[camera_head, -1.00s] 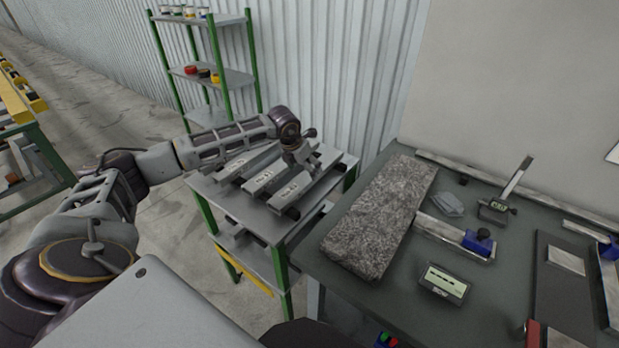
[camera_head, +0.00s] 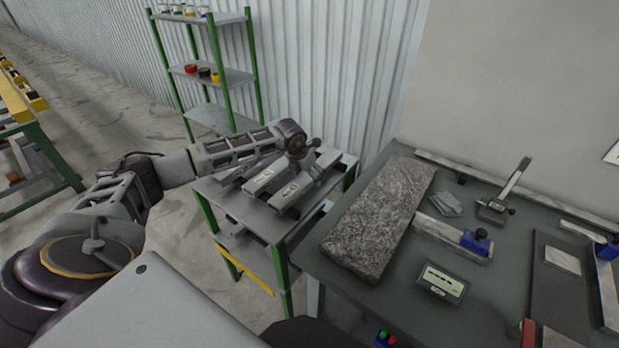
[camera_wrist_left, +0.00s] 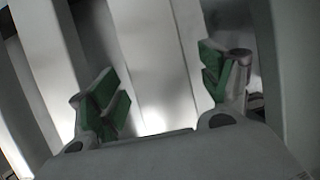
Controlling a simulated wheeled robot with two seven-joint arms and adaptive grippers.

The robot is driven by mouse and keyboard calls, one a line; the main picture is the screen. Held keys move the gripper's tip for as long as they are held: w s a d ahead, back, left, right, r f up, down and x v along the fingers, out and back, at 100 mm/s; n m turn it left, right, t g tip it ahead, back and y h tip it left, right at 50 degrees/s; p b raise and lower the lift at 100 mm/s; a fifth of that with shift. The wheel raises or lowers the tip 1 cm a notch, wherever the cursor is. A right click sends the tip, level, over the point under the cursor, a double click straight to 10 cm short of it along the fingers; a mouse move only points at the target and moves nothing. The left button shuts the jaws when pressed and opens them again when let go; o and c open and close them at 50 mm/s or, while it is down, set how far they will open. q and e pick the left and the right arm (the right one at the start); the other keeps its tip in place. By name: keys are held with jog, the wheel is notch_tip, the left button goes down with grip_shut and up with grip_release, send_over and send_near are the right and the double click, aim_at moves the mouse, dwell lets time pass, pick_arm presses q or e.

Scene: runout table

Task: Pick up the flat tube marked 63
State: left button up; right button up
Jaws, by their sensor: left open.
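Several grey flat tubes (camera_head: 265,181) lie side by side on the top of a small green-legged table. Small dark marks show on the tubes, but I cannot read which one is 63. My left gripper (camera_head: 306,162) is over the right-hand part of the row, and the arm hides part of the tubes behind it. In the left wrist view, its two green-padded fingers (camera_wrist_left: 165,80) are spread apart with nothing gripped. My right gripper is not in view.
The small table (camera_head: 250,218) stands beside a dark bench (camera_head: 385,300). The bench carries a speckled stone block (camera_head: 380,220), a gauge display (camera_head: 443,283) and a blue-ended fixture (camera_head: 478,243). A green-posted shelf (camera_head: 225,75) stands behind, near the corrugated wall.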

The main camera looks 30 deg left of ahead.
pick_arm(q)
jog(key=c, duration=1.4)
jog(key=shift+r, duration=0.1)
jog(key=shift+c, duration=0.6)
jog(key=shift+w+r, duration=0.1)
jog(key=shift+r, duration=0.05)
jog(key=shift+a+r, duration=0.1)
jog(key=shift+r, duration=0.5)
notch_tip(320, 180, up, 7)
jog(key=shift+f+b, duration=0.2)
jog(key=shift+b, duration=0.4)
jog(key=shift+r, duration=0.95)
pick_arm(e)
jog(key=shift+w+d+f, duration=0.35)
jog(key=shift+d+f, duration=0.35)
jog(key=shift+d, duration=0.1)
